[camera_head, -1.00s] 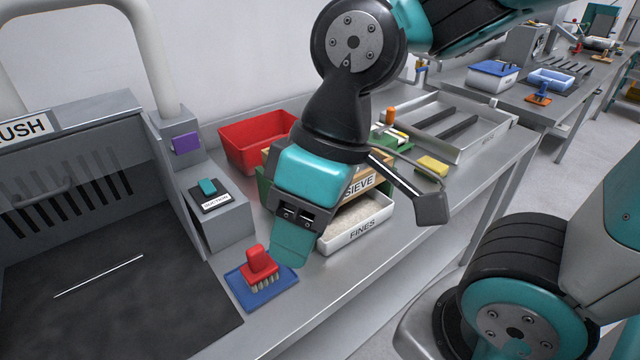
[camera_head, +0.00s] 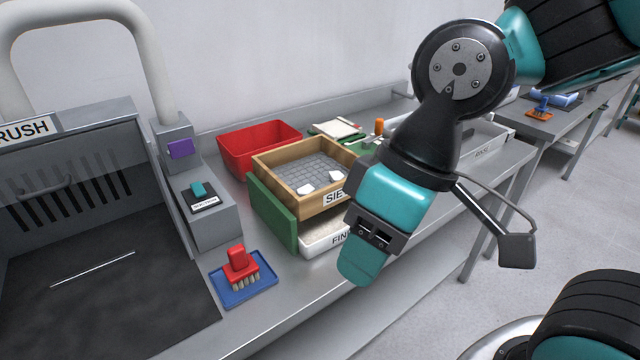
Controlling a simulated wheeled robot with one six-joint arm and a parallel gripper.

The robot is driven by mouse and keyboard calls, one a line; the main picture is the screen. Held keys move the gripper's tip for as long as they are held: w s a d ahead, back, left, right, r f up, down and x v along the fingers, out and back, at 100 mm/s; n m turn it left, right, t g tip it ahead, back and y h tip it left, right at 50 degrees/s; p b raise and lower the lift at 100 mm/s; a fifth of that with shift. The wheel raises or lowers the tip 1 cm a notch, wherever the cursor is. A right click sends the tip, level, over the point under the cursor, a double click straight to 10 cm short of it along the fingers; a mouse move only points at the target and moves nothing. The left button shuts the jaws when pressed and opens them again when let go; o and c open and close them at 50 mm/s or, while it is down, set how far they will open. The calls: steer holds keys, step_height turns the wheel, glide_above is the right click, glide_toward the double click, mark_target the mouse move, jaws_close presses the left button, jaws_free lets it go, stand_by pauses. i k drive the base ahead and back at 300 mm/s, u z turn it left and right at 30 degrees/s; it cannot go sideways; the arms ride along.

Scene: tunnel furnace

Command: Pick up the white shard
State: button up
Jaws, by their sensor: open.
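Two small white shards lie on the grey mesh inside the wooden sieve box (camera_head: 270,178). One white shard (camera_head: 305,190) is near the front of the mesh. The other white shard (camera_head: 336,176) is to its right, near the right wall. I cannot tell which one the task names. My gripper (camera_head: 360,268) is open, to the right and front of the sieve, pointing down near the bench's front edge. It is apart from the shards, and one finger hides most of the other. My gripper also hides part of the sieve's front label.
A white fines tray (camera_head: 318,241) sits under the sieve, with a green panel (camera_head: 270,212) on the left. A red bin (camera_head: 258,147) stands behind. A red brush (camera_head: 238,262) rests on a blue mat (camera_head: 229,291). The front bench strip is clear.

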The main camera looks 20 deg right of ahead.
mark_target(307, 189)
steer(key=z, duration=0.05)
steer(key=i, duration=0.45)
steer(key=z, duration=2.75)
steer(key=k, duration=0.85)
steer(key=u, duration=1.75)
steer(key=i, duration=0.5)
steer(key=u, duration=0.05)
